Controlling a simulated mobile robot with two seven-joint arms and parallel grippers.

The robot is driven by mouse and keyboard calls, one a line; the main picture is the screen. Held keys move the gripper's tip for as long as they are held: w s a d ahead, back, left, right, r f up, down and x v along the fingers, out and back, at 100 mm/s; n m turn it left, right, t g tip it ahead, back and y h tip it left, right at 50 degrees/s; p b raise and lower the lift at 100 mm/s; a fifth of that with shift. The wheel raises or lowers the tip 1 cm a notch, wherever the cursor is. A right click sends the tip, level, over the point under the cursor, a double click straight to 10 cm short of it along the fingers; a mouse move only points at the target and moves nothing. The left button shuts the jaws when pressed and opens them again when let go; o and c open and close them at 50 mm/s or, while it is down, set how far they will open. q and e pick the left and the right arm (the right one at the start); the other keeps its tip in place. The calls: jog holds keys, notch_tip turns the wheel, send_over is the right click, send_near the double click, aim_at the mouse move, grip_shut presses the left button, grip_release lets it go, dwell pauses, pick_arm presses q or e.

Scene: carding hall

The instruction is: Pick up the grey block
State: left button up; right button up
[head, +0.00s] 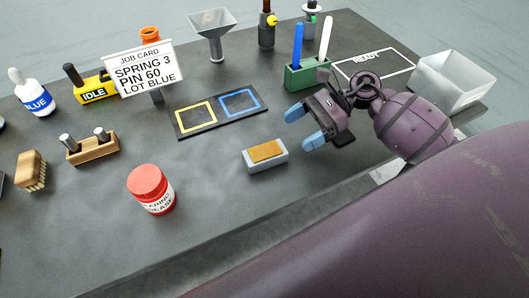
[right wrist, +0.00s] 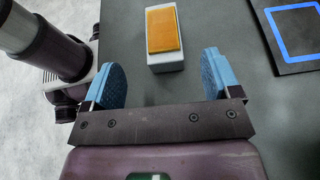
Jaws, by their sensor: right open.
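The grey block (head: 279,163) is a small light-grey block with an orange-tan top. It lies on the dark table in the middle of the head view, near the front edge. My right gripper (head: 304,127) is open and empty, to the right of the block and apart from it. In the right wrist view the grey block (right wrist: 167,62) shows beyond the gap between the two blue fingertips of the right gripper (right wrist: 161,74), not between them. My left gripper does not show.
A red grease jar (head: 150,187) stands left of the block. A dark board (head: 187,129) with yellow and blue squares lies behind it. The table around the block is clear.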

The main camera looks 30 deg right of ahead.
aim_at(267, 149)
jog(key=x, duration=0.3)
jog(key=shift+a, duration=0.2)
jog(key=shift+f+p+x, duration=0.2)
jog(key=shift+x, duration=1.25)
jog(key=shift+f+p+x, duration=0.15)
jog(key=shift+f+x, duration=0.05)
jog(key=shift+x, duration=1.25)
jog(key=shift+w+d, duration=0.15)
jog(key=shift+d, duration=0.05)
jog(key=c, duration=1.1)
jog(key=shift+c, duration=1)
jog(key=shift+r, duration=0.15)
